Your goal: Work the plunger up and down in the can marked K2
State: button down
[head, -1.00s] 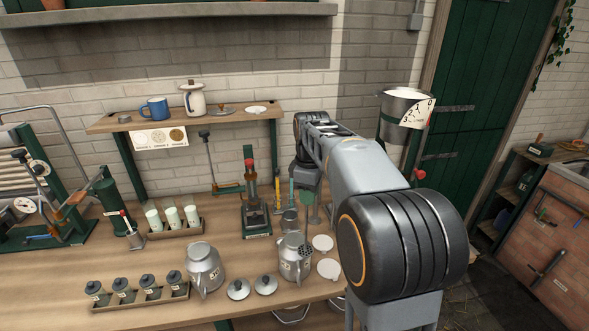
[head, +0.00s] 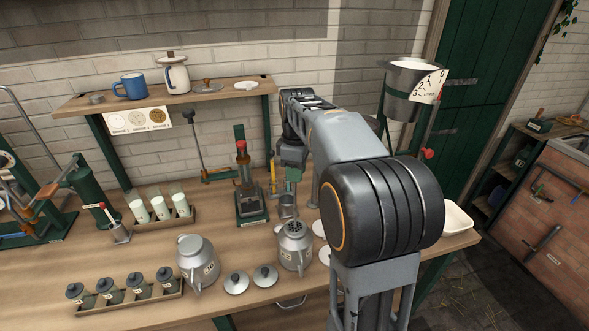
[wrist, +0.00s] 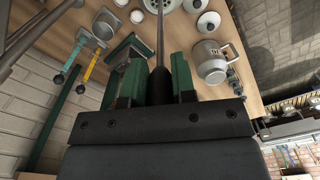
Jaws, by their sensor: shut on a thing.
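My gripper (wrist: 157,80) is shut, its green-padded fingers around a thin dark plunger rod. In the head view my gripper (head: 292,174) is above the right-hand metal can (head: 296,252). A perforated plunger disc (head: 294,229) shows at that can's mouth; I cannot tell if it sits inside or just above. The disc also shows at the top edge of the wrist view (wrist: 168,5), at the rod's far end. A second metal can (head: 197,266) stands to the left. Both cans have small labels, too small to read surely. A labelled can with a handle (wrist: 212,62) lies right of the rod in the wrist view.
Two knobbed lids (head: 236,283) lie between the cans. A rack of small dark jars (head: 138,286) is at front left. A green press (head: 250,199) and a metal cup (head: 288,205) stand behind. A white basin (head: 457,217) is right of my arm.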

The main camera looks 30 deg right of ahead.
jog(key=shift+f+b, duration=4.85)
jog(key=shift+f, duration=2.55)
notch_tip(320, 180, up, 7)
jog(key=p, duration=0.6)
jog(key=shift+f, duration=0.1)
notch_tip(320, 180, down, 7)
jog(key=b, duration=0.4)
jog(key=shift+b, duration=0.35)
